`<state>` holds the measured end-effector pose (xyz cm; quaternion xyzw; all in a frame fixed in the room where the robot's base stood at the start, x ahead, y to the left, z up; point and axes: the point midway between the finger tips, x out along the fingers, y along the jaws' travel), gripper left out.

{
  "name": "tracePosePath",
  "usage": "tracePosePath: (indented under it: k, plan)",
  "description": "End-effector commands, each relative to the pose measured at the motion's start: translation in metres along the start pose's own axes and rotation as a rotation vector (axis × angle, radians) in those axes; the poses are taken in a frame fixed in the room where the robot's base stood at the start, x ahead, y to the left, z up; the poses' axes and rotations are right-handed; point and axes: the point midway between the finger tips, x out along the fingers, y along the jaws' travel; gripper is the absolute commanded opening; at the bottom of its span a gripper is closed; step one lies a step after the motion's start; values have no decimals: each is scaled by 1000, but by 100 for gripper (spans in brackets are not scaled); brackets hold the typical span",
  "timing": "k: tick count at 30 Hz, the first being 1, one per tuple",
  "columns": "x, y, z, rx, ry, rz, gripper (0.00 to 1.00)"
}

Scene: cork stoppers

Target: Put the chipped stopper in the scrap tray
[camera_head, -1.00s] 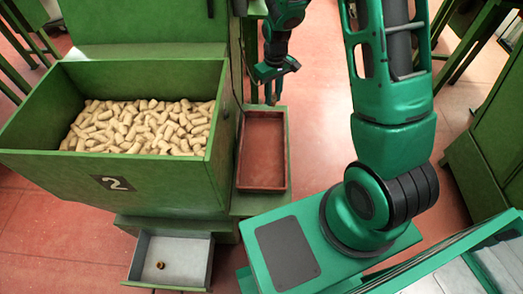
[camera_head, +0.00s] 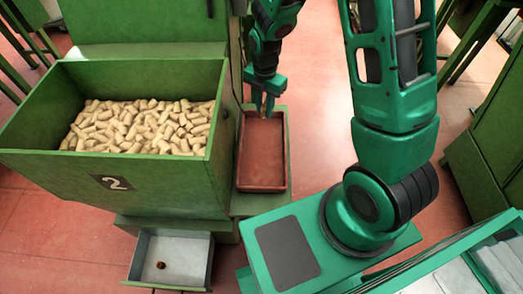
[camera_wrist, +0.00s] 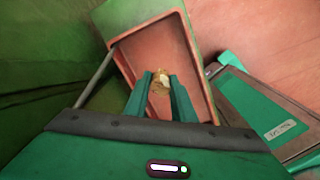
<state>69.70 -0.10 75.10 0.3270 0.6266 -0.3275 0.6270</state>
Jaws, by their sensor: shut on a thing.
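My gripper (camera_head: 265,112) points down over the far end of the red tray (camera_head: 261,184). No label shows which tray is the scrap tray; the red one looks the likeliest. In the wrist view, my gripper (camera_wrist: 162,82) is shut on a small tan stopper (camera_wrist: 163,79) with a pale patch. The stopper shows against the floor of the red tray (camera_wrist: 188,38). I cannot tell how high it is above that floor. The chip itself is too small to make out.
A green bin (camera_head: 60,178) marked 2, full of pale stoppers (camera_head: 140,127), stands left of the red tray. A grey tray (camera_head: 188,262) in front holds one small brown thing (camera_head: 160,265). The rest of the red tray looks empty.

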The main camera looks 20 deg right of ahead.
Motion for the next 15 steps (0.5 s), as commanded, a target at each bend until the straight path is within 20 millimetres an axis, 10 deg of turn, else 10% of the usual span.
tracePosePath:
  k: [15]
  plan:
    - [45,-2,-8,-179,2,-3,2]
